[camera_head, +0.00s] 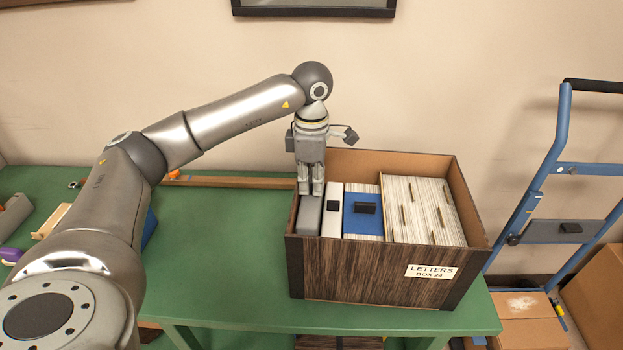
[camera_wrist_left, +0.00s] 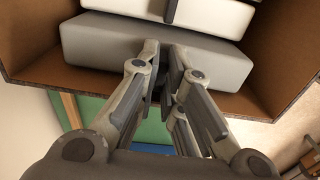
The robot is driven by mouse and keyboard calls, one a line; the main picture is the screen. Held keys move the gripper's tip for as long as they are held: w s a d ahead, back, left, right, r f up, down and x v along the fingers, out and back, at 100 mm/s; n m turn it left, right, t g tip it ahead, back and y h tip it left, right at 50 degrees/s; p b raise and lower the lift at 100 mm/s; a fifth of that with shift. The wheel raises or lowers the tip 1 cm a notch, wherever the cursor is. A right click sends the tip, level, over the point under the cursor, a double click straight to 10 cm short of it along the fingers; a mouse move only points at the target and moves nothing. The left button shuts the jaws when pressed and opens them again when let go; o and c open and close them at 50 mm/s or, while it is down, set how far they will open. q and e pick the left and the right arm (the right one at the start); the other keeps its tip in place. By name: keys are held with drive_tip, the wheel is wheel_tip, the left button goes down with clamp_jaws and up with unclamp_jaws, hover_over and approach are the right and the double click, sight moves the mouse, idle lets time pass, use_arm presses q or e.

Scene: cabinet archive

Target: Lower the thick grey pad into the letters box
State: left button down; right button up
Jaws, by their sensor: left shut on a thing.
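The thick grey pad (camera_head: 308,215) is at the left end of the letters box (camera_head: 350,268), its top about level with the rim. The box is brown, wood-patterned and open, with a white label on its front. My left gripper (camera_head: 311,190) comes down from above and is shut on the pad. In the left wrist view the grey pad (camera_wrist_left: 215,58) lies across the box mouth, between brown walls, with my left fingers (camera_wrist_left: 165,52) at its edge. The pad's lower part is hidden. My right gripper is not in view.
In the box, a white block (camera_head: 332,212) with a black tab stands beside the pad, then a blue one (camera_head: 361,217) and cream files (camera_head: 425,200). The box stands on a green table (camera_head: 215,260), clear in the middle. A blue hand truck (camera_head: 535,190) is at right.

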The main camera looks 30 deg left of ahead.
sight(312, 197)
use_arm(q)
drive_tip(key=shift+f+b, duration=1.35)
drive_tip(key=shift+f, duration=0.95)
drive_tip(key=c, duration=1.5)
unclamp_jaws()
drive_tip(key=shift+r, duration=0.15)
drive_tip(key=shift+c, duration=0.3)
drive_tip(key=shift+r+p, duration=2.6)
drive_tip(key=shift+r, duration=0.95)
wheel_tip(312, 197, up, 12)
